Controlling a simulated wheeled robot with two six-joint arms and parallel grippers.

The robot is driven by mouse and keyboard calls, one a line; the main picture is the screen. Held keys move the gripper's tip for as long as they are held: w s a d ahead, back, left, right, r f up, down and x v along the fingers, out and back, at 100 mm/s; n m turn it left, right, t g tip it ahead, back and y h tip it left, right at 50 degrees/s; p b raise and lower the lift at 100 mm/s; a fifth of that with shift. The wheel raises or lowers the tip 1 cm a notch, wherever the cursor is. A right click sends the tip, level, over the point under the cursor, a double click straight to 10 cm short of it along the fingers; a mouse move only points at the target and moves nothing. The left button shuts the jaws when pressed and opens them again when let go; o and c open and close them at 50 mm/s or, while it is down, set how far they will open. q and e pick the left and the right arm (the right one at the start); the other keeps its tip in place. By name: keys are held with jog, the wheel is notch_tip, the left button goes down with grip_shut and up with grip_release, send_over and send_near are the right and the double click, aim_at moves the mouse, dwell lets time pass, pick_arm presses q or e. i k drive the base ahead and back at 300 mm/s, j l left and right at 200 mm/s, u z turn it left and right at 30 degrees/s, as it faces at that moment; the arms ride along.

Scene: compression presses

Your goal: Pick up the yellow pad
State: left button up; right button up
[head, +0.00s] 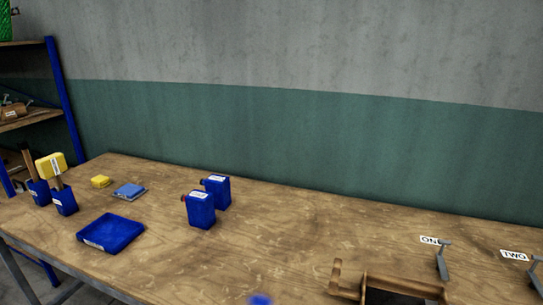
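A small yellow pad (101,181) lies flat on the wooden table at the left, near its back edge. A flat light-blue pad (129,191) lies just to its right, slightly nearer. A larger yellow block (51,165) with a white label stands farther left, at the top of a handle in a blue holder. Neither of my grippers can be made out in the head view.
Two blue holders (65,201) with upright handles stand at the table's left edge. A blue tray (108,233) lies nearer. Two blue canisters (200,210) stand mid-table. A brown frame (375,282) and labels ONE and TWO are at right. A blurred blue spot (260,299) shows at the bottom.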

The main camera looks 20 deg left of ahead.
aim_at(101, 182)
jog(key=u, duration=1.8)
